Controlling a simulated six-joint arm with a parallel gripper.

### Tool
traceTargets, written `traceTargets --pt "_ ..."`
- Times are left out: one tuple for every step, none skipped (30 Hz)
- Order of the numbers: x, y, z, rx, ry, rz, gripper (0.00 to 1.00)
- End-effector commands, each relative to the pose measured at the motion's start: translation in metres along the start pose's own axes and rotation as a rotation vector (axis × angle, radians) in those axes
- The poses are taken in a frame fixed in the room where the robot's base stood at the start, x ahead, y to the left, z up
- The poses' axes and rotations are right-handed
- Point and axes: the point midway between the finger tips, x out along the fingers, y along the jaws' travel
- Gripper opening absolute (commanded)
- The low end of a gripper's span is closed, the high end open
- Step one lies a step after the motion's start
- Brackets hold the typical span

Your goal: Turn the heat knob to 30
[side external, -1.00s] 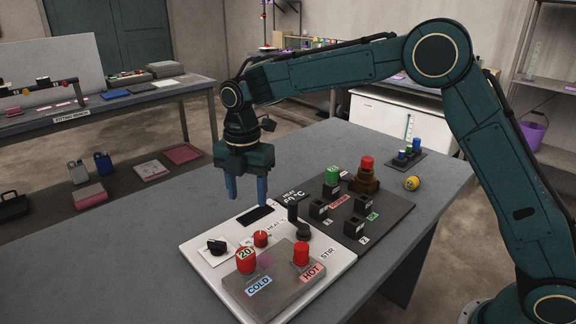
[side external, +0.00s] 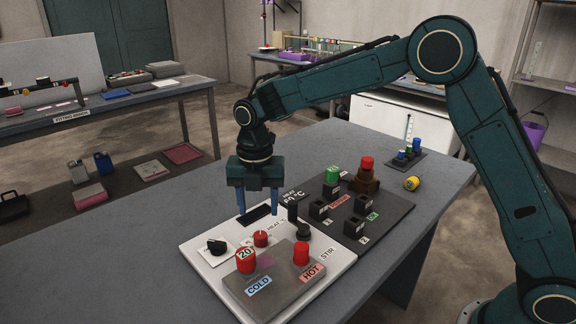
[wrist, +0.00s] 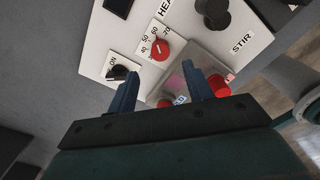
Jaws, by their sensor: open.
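The heat knob (side external: 261,239) is a small round red knob on the white panel (side external: 205,262). In the wrist view the red knob (wrist: 159,49) has dial numbers beside it; 40, 50 and 60 seem readable. In the wrist view the knob lies just beyond the fingertips (wrist: 160,68).
A black ON knob (side external: 217,246) sits left of the heat knob. A black STIR handle (side external: 303,231) rises to the right. The left tabletop is clear.

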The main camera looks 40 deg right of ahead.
Motion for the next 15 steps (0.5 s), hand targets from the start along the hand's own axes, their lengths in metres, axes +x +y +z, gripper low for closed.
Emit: traceTargets --pt "0.005 0.000 0.000 0.000 0.001 -0.002 0.51" --pt "0.008 0.000 0.000 0.000 0.001 -0.002 0.51" --pt "0.012 -0.001 0.000 0.000 0.002 -0.003 0.51" --pt "0.015 -0.001 -0.001 0.000 0.002 -0.004 0.51" --pt "0.018 -0.001 -0.001 0.000 0.002 -0.004 0.51" --pt "0.021 0.000 0.000 0.000 0.001 -0.003 0.51" --pt "0.024 0.000 0.000 0.000 0.001 -0.002 0.51" --pt "0.027 0.000 0.000 0.001 0.002 -0.003 0.51" --pt "0.031 -0.001 0.000 0.001 0.001 -0.003 0.51" --pt "0.034 -0.001 0.000 0.001 0.001 -0.002 0.51" --pt "0.037 -0.001 -0.001 0.001 0.002 -0.003 0.51" --pt "0.041 -0.001 -0.001 0.001 0.002 -0.004 0.51" --pt "0.044 -0.001 -0.001 0.001 0.002 -0.003 0.51" --pt "0.047 -0.001 0.000 0.001 0.001 -0.002 0.51" --pt "0.051 -0.001 0.000 0.001 0.001 -0.002 0.51"
